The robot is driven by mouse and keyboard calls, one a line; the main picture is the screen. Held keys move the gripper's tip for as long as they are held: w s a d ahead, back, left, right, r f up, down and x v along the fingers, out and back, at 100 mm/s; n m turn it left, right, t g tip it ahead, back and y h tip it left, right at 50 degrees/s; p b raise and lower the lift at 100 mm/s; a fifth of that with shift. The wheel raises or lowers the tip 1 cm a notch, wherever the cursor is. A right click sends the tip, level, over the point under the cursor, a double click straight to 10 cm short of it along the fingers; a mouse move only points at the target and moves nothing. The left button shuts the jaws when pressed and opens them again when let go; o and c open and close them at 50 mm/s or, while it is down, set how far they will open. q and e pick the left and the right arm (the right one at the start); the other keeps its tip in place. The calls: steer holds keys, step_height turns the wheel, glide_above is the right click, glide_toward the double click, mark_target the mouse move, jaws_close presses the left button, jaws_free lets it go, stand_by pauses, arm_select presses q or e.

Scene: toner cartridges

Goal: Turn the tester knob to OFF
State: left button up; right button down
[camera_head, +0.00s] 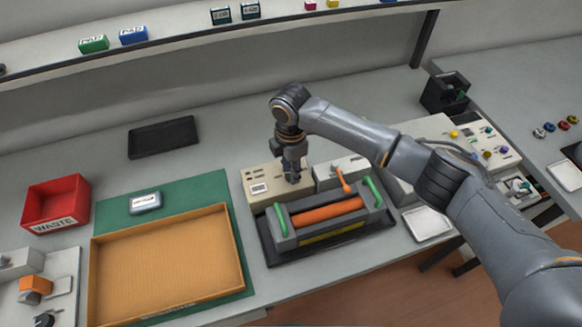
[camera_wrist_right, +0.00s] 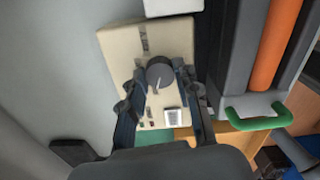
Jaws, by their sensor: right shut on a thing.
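The tester is a beige box (camera_head: 251,177) behind the black tray, left of the middle of the head view. It fills the middle of the right wrist view (camera_wrist_right: 120,48). Its knob (camera_wrist_right: 160,71) is a round dark grey dial with a pale pointer mark towards the lower edge of that picture. The panel's lettering is too small to read. My right gripper (camera_head: 293,179) points down over the tester, and its two fingers stand on either side of the knob, shut on it. In the head view the gripper hides the knob. My left gripper is not in view.
A grey cartridge with an orange roller (camera_head: 327,212) and green handles lies in a black tray (camera_head: 268,252) just in front of the tester. An orange-brown tray (camera_head: 165,262) and red WASTE bin (camera_head: 57,204) are to the left. The bench behind the tester is clear.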

stand_by(0.3)
steer(key=c, duration=1)
jaws_free()
steer(key=shift+r, duration=0.1)
step_height(320, 180, up, 12)
steer(key=shift+f, duration=0.1)
steer(key=shift+s+f, duration=0.1)
